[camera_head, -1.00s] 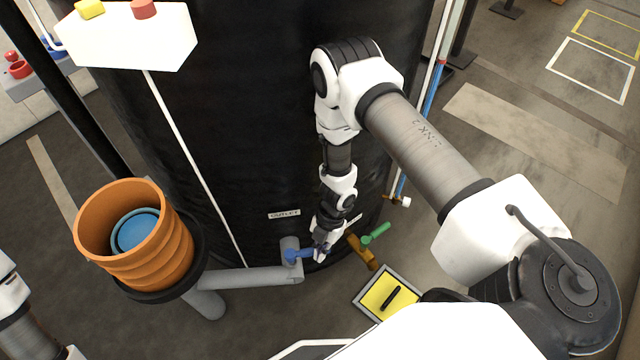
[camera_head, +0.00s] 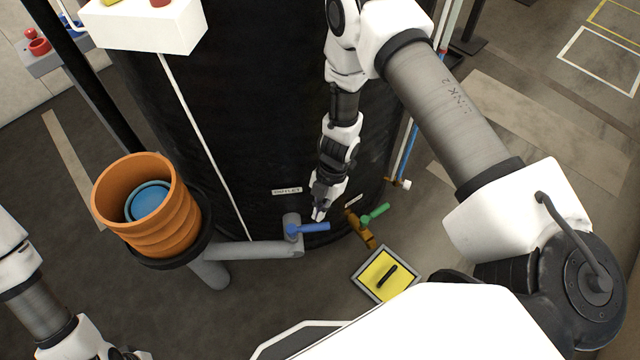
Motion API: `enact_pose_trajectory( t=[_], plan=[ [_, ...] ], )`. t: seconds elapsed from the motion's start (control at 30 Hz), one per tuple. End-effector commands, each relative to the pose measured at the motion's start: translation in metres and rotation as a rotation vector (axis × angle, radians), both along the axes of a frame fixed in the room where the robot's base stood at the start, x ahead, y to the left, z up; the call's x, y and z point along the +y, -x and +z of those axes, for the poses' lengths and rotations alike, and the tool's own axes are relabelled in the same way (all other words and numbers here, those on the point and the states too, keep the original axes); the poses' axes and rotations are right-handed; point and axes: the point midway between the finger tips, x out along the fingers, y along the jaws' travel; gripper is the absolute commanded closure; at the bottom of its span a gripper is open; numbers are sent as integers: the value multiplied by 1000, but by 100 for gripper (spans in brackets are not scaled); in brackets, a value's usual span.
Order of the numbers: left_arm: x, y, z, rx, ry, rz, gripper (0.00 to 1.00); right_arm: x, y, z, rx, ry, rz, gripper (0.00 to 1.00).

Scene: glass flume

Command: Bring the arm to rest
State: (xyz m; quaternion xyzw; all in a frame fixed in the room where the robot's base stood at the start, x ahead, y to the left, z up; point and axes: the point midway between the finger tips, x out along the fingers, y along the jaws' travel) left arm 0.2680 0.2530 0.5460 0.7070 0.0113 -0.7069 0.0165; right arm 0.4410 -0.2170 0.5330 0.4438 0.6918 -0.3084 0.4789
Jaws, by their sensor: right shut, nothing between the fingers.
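My right arm comes in from the right and bends down in front of the black tank (camera_head: 245,110). My right gripper (camera_head: 319,214) hangs fingertips down, shut and empty, just above the blue valve handle (camera_head: 312,228) on the grey outlet pipe (camera_head: 255,249). In this view I cannot tell whether the fingertips touch the handle. My left arm shows at the lower left. Its gripper is mostly cut off by the bottom edge, so its fingers cannot be made out.
A brass valve with a green handle (camera_head: 375,213) is right of the blue one. A yellow plate (camera_head: 386,274) lies on the floor. An orange corrugated cylinder (camera_head: 150,205) with a blue inside stands at the left. A white box (camera_head: 150,25) is above. Floor is open at far right.

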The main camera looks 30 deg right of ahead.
Motion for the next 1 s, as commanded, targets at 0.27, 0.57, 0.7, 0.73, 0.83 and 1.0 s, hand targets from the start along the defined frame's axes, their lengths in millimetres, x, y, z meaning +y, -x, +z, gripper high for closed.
enact_pose_trajectory(
  t=[0.27, 0.57, 0.7, 0.73, 0.83, 1.0],
  plan=[
    [0, 0, 0, 0, 0, 0, 68, 0, 0, -1, 1, -1, 0, 100],
    [0, 0, 27, 0, 0, 0, 68, 2, 8, 22, 17, 0, 6, 100],
    [0, -1, 63, -1, 0, 0, 68, 21, 64, 56, 171, -6, -208, 100],
    [0, 0, 68, -1, 0, 0, 68, 26, 75, 61, 207, -7, -285, 100],
    [0, 0, 83, 0, 0, 0, 68, 40, 105, 80, 317, 4, -563, 100],
    [0, 0, 104, 0, 0, 0, 68, 44, 143, 107, 444, 88, -1117, 100]
  ],
)
